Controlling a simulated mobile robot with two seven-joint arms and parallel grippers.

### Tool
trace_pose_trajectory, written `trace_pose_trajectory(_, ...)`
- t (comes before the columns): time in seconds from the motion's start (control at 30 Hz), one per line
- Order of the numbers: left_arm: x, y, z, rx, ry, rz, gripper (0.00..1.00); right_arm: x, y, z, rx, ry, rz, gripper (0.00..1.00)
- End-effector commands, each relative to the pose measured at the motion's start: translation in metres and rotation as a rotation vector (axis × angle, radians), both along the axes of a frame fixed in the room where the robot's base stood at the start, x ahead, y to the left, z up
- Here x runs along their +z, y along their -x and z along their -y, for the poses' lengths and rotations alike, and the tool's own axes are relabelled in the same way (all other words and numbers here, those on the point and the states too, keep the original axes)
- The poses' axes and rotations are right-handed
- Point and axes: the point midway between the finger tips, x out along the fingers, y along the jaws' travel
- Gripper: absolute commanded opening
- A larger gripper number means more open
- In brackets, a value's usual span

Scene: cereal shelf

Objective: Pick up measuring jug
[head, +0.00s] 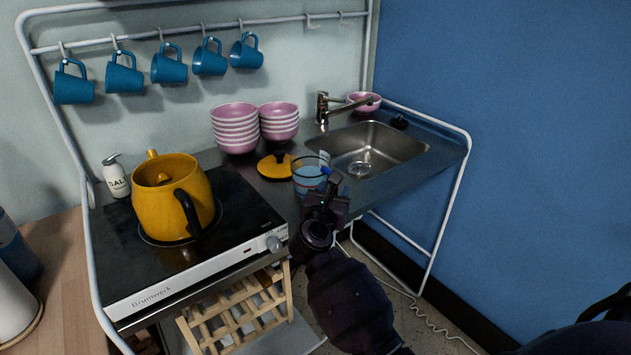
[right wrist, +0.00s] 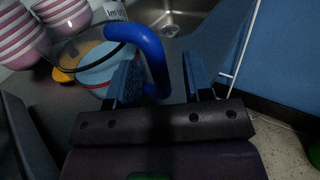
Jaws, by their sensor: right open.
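The measuring jug (head: 309,178) is clear with a blue handle and stands on the counter in front of the sink. Something light blue shows through its lower part. My right gripper (head: 334,185) is at the handle side of the jug and hides part of it in the head view. In the right wrist view the blue handle (right wrist: 147,40) reaches down between the two open fingers of my right gripper (right wrist: 160,66), nearer the left finger. I cannot tell whether a finger touches it. The jug's clear body (right wrist: 88,50) is to the left. My left gripper is not in view.
Stacked pink-striped bowls (head: 236,130) and a yellow lid (head: 275,166) are close behind and left of the jug. A yellow pot (head: 170,195) stands on the hob (head: 120,262). The sink (head: 375,143) is behind. Counter to the right of the jug is clear.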

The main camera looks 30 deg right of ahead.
Motion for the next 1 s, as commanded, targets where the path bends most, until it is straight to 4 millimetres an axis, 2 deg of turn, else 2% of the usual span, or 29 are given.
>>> trace_pose_trajectory(0.1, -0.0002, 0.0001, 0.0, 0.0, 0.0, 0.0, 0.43, 0.0, 0.0001, -0.0002, 0.0, 0.0, 0.0, 0.47)
trace_pose_trajectory(0.4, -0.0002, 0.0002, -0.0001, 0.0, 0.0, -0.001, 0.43, 0.0, 0.0003, -0.0002, 0.0, 0.0, 0.0, 0.01)
trace_pose_trajectory(1.0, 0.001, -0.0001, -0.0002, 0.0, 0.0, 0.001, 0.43, 0.0038, 0.0, -0.0005, 0.001, 0.001, 0.003, 0.0)
